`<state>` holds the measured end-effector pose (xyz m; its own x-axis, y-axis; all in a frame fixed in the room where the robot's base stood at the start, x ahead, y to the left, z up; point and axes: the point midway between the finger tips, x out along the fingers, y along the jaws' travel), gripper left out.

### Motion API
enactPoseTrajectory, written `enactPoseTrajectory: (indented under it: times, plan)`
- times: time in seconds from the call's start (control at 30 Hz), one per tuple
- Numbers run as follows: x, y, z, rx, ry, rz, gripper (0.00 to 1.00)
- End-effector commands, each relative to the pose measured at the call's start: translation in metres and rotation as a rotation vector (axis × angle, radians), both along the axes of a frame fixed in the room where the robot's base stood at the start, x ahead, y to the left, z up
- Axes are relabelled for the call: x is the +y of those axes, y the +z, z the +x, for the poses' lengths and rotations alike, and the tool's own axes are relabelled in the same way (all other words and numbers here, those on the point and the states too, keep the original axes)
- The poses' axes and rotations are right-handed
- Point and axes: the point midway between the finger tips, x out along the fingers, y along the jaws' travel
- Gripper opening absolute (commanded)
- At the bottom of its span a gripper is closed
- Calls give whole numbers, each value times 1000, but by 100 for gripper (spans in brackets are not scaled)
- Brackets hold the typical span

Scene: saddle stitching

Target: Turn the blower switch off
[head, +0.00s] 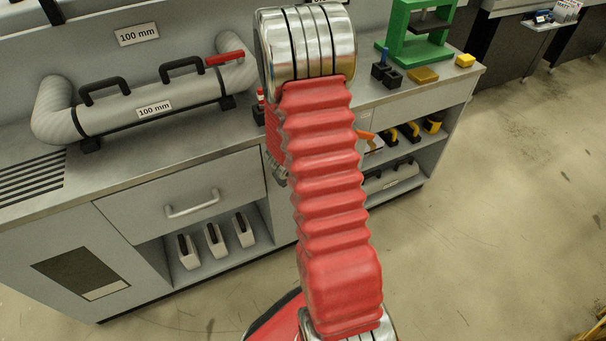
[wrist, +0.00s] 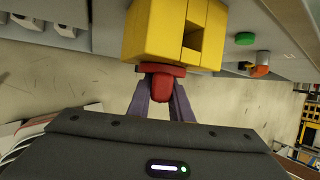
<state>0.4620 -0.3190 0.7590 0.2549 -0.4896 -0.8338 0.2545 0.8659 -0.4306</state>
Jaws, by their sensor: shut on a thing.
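In the wrist view, a yellow box (wrist: 157,30) with a dark square recess on one face sits at the top centre. A red part (wrist: 160,84) lies at its lower edge, between the two purple fingers of my gripper (wrist: 161,78). The gripper is shut on this red part. I see no label telling whether the box and red part are the blower switch. In the head view my red-sleeved arm hides the gripper, and I cannot make out the yellow box there.
A grey duct (head: 150,105) with black handles and a red lever (head: 225,58) lies on the bench (head: 125,158). A green press (head: 418,40) and small yellow blocks (head: 423,75) stand at the bench's right end. A green button (wrist: 244,39) shows in the wrist view. Open floor lies right.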

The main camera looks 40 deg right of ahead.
Motion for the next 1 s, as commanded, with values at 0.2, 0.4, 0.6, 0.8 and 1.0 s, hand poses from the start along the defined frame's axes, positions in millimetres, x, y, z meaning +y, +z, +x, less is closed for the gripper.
enactPoseTrajectory:
  times: [0.2,0.4,0.6,0.8,1.0]
  plan:
    - [4,-2,1,51,8,-160,0]
    - [5,-3,1,97,8,-316,0]
    - [5,-3,1,144,9,-474,0]
    - [4,-4,1,190,9,-635,0]
    - [4,-4,1,237,10,-794,0]
